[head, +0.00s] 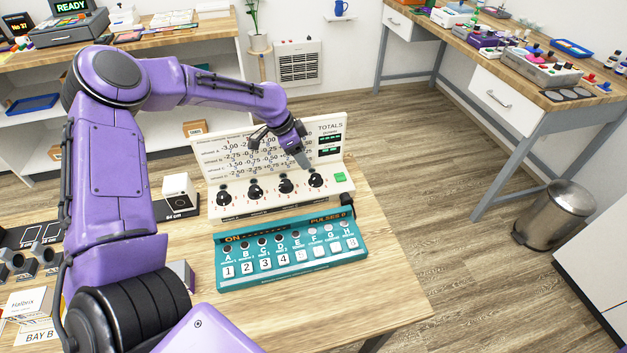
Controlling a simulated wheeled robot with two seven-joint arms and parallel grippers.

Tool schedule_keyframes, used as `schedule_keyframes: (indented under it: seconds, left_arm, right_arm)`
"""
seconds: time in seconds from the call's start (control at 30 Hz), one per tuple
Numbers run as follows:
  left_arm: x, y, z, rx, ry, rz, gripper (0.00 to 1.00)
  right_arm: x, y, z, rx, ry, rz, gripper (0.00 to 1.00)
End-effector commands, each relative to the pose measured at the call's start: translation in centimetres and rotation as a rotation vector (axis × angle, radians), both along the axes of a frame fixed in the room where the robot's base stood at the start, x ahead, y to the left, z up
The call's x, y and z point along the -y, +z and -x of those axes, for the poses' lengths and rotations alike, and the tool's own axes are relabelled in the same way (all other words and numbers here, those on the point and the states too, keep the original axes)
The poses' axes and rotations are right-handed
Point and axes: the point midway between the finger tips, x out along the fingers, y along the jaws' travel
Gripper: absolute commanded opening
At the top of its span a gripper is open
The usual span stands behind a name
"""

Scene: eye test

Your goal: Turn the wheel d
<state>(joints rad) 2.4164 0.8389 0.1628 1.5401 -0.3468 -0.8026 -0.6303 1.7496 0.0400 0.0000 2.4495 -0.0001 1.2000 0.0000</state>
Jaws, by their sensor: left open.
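A white panel (262,205) with a row of several black round wheels stands on the wooden table. The rightmost wheel (316,180) fits wheel d by its place in the row, but its letter is too small to read. My left gripper (305,164) is open, just above and slightly left of that wheel in the picture. Its fingertips point down at it; I cannot tell whether they touch it. The gripper and forearm hide part of the printed number chart behind. My right gripper is not in view.
A teal box (290,270) with lettered and numbered buttons lies in front of the panel. A green button (340,177) is right of the rightmost wheel. A white cube-like block (180,194) stands left. The table's right front is clear.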

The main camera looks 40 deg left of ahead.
Motion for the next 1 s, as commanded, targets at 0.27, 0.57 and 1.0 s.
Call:
schedule_keyframes:
  seconds: [0.27, 0.57, 1.0]
  left_arm:
    - [1.4, -5.0, -1.5, -0.006, -0.001, -0.001, 0.61]
    - [2.4, -8.8, -2.8, -0.001, -0.001, -0.002, 0.61]
    - [2.5, -9.1, -2.9, -0.001, -0.001, -0.001, 0.12]
  right_arm:
    - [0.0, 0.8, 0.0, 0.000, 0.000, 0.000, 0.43]
    - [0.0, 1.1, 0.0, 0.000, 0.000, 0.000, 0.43]
    - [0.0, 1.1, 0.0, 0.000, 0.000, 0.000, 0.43]
